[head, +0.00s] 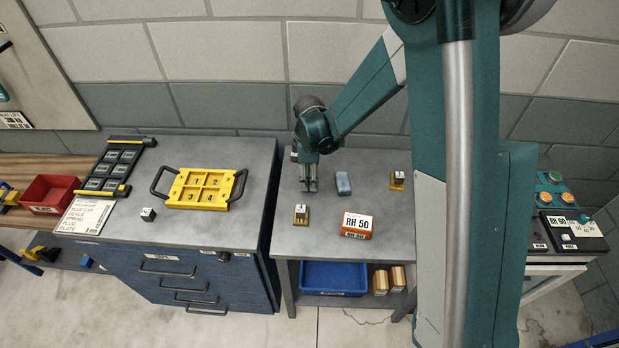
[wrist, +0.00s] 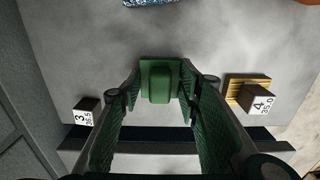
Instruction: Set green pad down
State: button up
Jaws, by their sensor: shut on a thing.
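The green pad (wrist: 160,80) is a square green piece with a raised block on top. It sits between the fingertips of my gripper (wrist: 160,92) in the wrist view, and my gripper is shut on it. Below it is the grey bench top (wrist: 100,45); I cannot tell whether the pad touches it. In the head view my gripper (head: 309,187) points down over the left part of the right-hand bench top, left of a blue-grey block (head: 343,183). The pad cannot be made out in the head view.
A yellow handled tray (head: 200,188) lies on the left cabinet.

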aim_at(309, 175)
jog(key=shift+f, duration=0.2)
jog(key=o, duration=0.9)
jog(key=shift+r, duration=0.15)
notch_tip(309, 175, up, 12)
jog(key=shift+p, duration=0.45)
jog(key=shift+r, duration=0.1)
dwell(0.5)
